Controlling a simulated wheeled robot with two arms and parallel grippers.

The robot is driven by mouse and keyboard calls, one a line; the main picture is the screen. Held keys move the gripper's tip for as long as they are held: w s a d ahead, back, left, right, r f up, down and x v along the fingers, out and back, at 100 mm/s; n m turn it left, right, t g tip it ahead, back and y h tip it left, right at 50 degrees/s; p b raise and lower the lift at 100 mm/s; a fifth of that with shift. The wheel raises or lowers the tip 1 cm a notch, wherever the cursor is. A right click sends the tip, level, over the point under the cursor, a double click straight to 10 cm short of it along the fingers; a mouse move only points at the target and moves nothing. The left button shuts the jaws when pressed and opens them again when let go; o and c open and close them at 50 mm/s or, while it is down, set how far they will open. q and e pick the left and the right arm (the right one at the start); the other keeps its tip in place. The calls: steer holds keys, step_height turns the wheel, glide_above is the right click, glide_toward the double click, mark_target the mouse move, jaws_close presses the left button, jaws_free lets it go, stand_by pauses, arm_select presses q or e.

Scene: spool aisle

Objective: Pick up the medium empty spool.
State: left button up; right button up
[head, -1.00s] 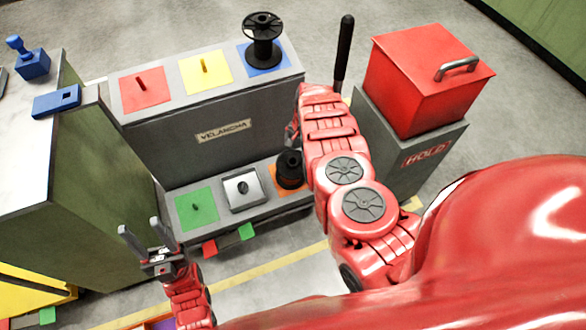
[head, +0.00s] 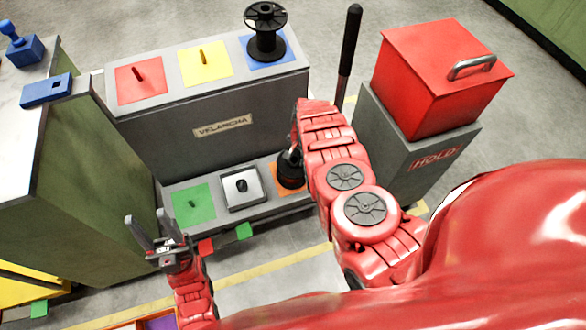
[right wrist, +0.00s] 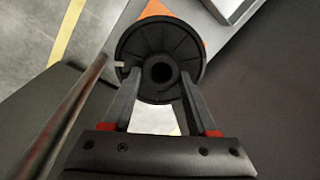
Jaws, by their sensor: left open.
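A black spool (head: 290,172) stands on the orange square of the lower shelf, partly hidden by my right arm. In the right wrist view, its round flange and hub (right wrist: 161,72) face the camera. My right gripper (right wrist: 158,76) is open there, with one finger on either side of the hub, overlapping the flange. I cannot tell whether the fingers touch it. A larger-looking black spool (head: 266,32) stands upright on the blue square of the upper shelf. My left gripper (head: 147,217) is open and empty, left of the lower shelf.
The upper shelf (head: 225,85) has red and yellow squares with short pegs. The lower shelf holds a green square (head: 193,206) and a silver plate (head: 241,188). A black pole (head: 347,55) and a red box (head: 440,75) on a grey stand are at the right.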

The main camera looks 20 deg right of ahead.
jaws_close()
steer(key=shift+r, duration=0.1)
stand_by(0.3)
